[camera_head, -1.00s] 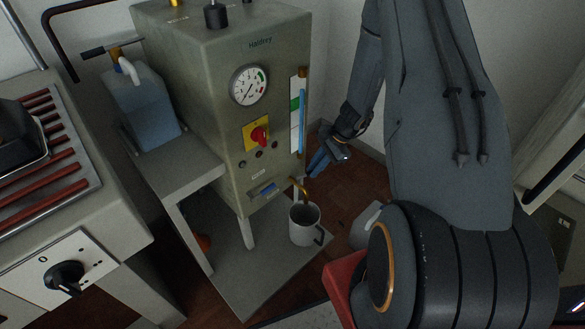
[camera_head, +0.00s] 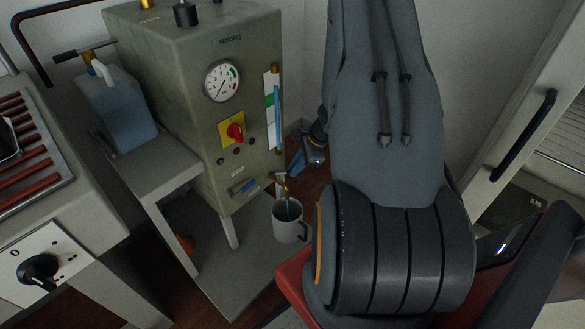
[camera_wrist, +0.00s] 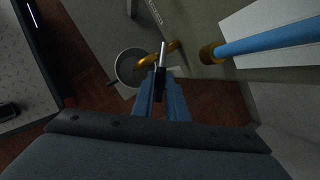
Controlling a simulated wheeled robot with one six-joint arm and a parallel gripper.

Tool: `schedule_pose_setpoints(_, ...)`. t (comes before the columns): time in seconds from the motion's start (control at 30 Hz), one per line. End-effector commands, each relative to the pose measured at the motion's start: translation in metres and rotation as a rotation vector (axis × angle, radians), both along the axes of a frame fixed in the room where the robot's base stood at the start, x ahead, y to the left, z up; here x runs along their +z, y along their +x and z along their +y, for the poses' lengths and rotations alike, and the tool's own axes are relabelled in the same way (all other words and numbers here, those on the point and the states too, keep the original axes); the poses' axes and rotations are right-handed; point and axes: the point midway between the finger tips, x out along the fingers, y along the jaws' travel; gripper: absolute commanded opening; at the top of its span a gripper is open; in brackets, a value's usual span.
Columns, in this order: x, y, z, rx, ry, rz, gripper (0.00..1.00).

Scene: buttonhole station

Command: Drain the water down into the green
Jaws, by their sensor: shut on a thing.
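The grey-green machine (camera_head: 170,75) has a sight glass (camera_head: 277,120) on its front right edge, with blue water in the tube. Its top looks a little above the green band (camera_head: 270,103) on the scale behind. A brass drain spout (camera_wrist: 174,46) comes out low on the front. In the wrist view my gripper's blue fingers (camera_wrist: 161,90) are shut on the black drain lever (camera_wrist: 160,82) with a silver shaft beside the spout. In the head view my gripper (camera_head: 298,163) is beside the machine's lower right.
A round gauge (camera_head: 222,82) and a red knob on a yellow plate (camera_head: 233,131) are on the machine front. A cabinet with a black handle (camera_head: 525,137) is at the right.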

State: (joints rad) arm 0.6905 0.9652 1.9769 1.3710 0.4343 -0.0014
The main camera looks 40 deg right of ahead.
Motion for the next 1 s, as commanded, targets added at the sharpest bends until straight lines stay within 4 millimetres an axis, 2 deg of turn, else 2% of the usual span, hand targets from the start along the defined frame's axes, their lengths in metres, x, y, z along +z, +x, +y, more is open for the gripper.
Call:
schedule_pose_setpoints(0.1,0.000,-0.001,0.000,0.001,-0.001,0.000,0.00)
schedule_pose_setpoints(0.13,0.000,0.000,0.000,0.001,-0.001,0.001,0.14)
schedule_pose_setpoints(0.23,0.000,0.000,0.000,0.002,-0.001,0.001,0.31)
schedule_pose_setpoints(0.57,0.002,0.000,0.001,0.003,-0.002,-0.001,0.32)
schedule_pose_setpoints(0.67,0.011,-0.003,-0.002,0.003,-0.003,-0.001,0.32)
schedule_pose_setpoints(1.0,0.059,-0.021,-0.015,0.002,-0.002,-0.001,0.32)
